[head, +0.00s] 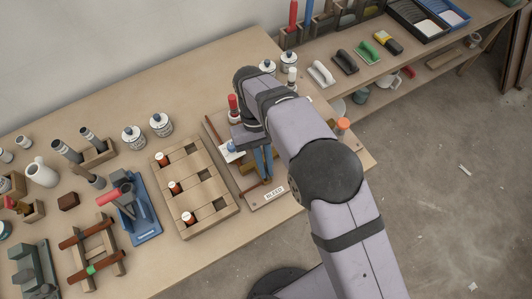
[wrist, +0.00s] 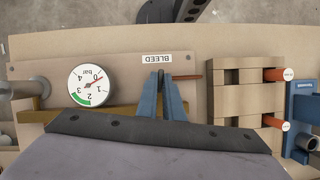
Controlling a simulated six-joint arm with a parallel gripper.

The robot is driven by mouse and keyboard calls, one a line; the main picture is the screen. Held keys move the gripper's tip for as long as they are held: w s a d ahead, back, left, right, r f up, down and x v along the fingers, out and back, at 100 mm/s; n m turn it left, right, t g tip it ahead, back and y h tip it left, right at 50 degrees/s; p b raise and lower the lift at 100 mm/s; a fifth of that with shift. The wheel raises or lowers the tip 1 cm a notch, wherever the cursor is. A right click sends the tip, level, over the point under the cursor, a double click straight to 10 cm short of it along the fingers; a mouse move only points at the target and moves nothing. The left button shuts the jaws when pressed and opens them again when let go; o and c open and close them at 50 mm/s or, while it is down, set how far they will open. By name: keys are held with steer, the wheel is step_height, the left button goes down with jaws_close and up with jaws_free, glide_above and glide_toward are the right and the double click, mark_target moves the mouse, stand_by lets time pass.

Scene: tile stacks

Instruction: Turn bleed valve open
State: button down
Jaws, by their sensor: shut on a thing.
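The bleed valve's red handle (wrist: 187,77) sticks out to the right of my fingers in the wrist view, beside the upside-down BLEED label (wrist: 168,58). My gripper (wrist: 161,78) is shut on this handle with its blue fingers. The rest of the valve is hidden behind the fingers. The round gauge (wrist: 87,84), marked in bar, is left of the gripper; its red needle appears to point near 0. In the head view my gripper (head: 264,176) is low over the panel board (head: 285,183), by the BLEED label (head: 274,192).
A wooden rack (head: 217,221) with red-and-white cylinders stands close left of the board. Further left are a blue tool holder (head: 145,222) and a wooden frame (head: 78,253). White jars (head: 161,125) stand behind. The table's front edge is close to the board.

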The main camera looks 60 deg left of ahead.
steer(key=shift+n+t, duration=0.4)
steer(key=shift+n, duration=0.7)
steer(key=c, duration=1.9)
jaws_free()
steer(key=b+v, duration=0.1)
steer(key=v, duration=0.6)
steer(key=shift+r+b, duration=0.2)
steer(key=shift+b, duration=0.2)
steer(key=shift+s, duration=0.1)
